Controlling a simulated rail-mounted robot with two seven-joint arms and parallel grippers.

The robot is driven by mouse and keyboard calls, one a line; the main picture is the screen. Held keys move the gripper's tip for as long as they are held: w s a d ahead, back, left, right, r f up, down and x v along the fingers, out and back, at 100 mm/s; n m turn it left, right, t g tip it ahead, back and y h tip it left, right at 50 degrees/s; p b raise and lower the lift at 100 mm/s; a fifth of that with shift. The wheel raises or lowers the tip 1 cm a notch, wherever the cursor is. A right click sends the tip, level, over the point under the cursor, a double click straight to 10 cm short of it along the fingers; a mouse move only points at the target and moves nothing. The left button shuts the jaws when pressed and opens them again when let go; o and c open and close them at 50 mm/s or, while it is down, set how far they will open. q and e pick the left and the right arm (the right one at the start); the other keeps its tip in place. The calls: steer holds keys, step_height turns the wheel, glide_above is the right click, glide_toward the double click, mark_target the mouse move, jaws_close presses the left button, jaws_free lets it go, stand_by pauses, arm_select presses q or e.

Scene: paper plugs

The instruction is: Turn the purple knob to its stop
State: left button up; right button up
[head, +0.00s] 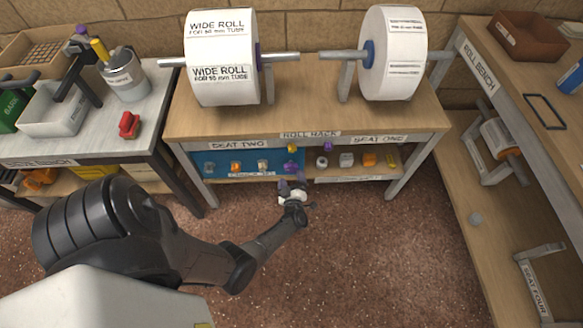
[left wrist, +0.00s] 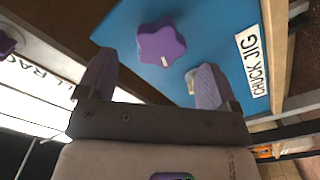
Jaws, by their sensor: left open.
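The purple knob (left wrist: 162,43) is star-shaped with a small pale mark, and sits on the blue board labelled CHUCK JIG (left wrist: 225,25) in the left wrist view. In the head view a purple knob (head: 290,166) shows at the board's right end, just beyond my gripper. My left gripper (head: 293,190) is open in front of the rack's lower shelf. In the left wrist view its fingers (left wrist: 157,62) are spread wide, with the knob ahead of the gap; I see no contact. A pale metal piece beside the right finger is partly hidden. My right gripper is out of view.
Several small coloured plugs stand on the blue board (head: 203,158) and the shelf beside it. Another purple piece (left wrist: 8,42) shows at the wrist view's left edge. The roll rack top (head: 310,117) overhangs the shelf. The carpet in front is mostly clear.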

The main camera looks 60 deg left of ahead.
mark_target(291, 170)
arm_select(q)
steer(key=shift+m, duration=0.3)
steer(key=shift+w+a, duration=0.1)
steer(key=shift+a, duration=0.1)
steer(key=shift+b+x, duration=0.65)
steer(key=shift+x, duration=1.2)
steer(key=shift+d, duration=0.1)
steer(key=shift+c, duration=0.4)
steer(key=c, duration=0.8)
